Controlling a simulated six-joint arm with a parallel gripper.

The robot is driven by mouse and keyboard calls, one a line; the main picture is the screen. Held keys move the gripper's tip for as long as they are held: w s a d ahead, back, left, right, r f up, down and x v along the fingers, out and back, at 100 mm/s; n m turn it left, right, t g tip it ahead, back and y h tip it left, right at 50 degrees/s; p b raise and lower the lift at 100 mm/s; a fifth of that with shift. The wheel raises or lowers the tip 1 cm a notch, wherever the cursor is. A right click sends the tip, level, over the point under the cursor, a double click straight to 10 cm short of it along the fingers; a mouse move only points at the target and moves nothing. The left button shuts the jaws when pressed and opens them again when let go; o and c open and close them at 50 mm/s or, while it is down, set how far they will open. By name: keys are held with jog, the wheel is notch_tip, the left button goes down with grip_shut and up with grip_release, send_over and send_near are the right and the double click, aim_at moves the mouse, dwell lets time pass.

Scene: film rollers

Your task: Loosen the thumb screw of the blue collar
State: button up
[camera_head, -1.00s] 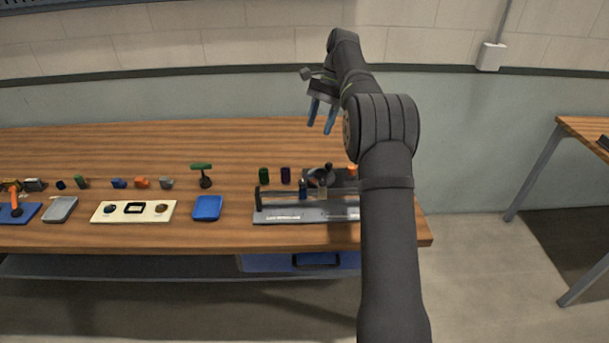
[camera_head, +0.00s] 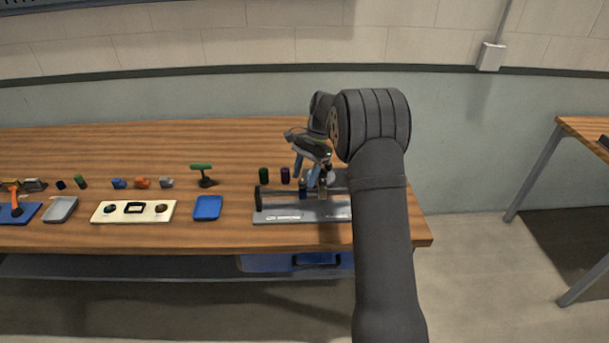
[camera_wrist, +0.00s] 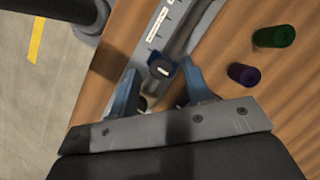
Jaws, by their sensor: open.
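The blue collar (camera_head: 303,190) sits on the dark bar of the grey fixture (camera_head: 290,216) at the right part of the table. In the wrist view the blue collar (camera_wrist: 161,68) shows just beyond the fingertips, with a small pale mark on top; I cannot make out its thumb screw clearly. My gripper (camera_head: 306,176) is above the fixture, pointing down, close over the collar. In the wrist view my gripper (camera_wrist: 160,88) has its blue fingers apart. A tan collar (camera_wrist: 151,94) shows between the fingers, partly hidden, and I cannot tell whether anything touches it.
A green roller (camera_head: 263,175) and a purple roller (camera_head: 285,175) stand behind the fixture. A blue tray (camera_head: 207,208) and a cream panel (camera_head: 120,215) lie to the left. A green-handled tool (camera_head: 202,172) stands behind the tray. The table's right edge is near the fixture.

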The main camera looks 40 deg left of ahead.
jog(key=shift+f, duration=0.2)
grip_shut()
